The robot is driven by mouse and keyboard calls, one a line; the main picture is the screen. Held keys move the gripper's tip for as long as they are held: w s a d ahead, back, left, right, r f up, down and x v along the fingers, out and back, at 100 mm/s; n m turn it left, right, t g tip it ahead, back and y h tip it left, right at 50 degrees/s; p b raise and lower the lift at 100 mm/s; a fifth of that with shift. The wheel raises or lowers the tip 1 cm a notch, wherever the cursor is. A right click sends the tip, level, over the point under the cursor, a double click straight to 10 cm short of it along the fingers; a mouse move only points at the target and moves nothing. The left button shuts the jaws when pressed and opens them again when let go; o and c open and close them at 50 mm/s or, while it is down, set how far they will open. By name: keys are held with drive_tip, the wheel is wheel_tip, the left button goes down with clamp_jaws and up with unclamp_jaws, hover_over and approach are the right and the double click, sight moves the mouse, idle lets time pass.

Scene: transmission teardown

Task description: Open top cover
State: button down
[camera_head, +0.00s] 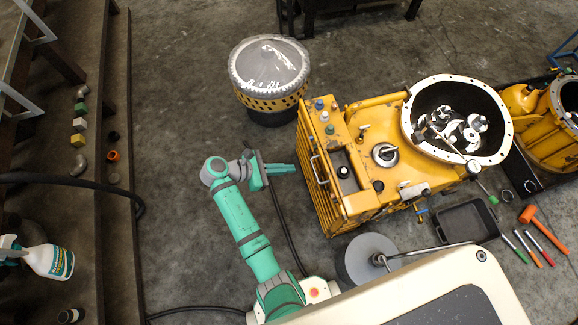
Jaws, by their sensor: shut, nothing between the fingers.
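The yellow transmission housing (370,125) stands on the floor right of centre. Its large round opening at the right end shows several metal gears (460,130) inside. A yellow top plate with a round metal cap (385,154) lies on its middle. A handle (320,168) and several small knobs (325,115) sit on its left part. Which part is the top cover I cannot tell for sure. My green gripper (292,169) is shut and empty, just left of the housing's left side. Whether it touches the housing I cannot tell.
A grey disc (371,260) and a black tray (466,222) lie in front of the housing. An orange hammer (540,226) and several pens or tools lie at right.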

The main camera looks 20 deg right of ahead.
drive_tip(key=d+f, duration=0.2)
drive_tip(key=d, duration=0.8)
drive_tip(key=shift+s+d+f, duration=0.2)
drive_tip(key=shift+s+f, duration=0.15)
drive_tip(key=shift+s, duration=0.05)
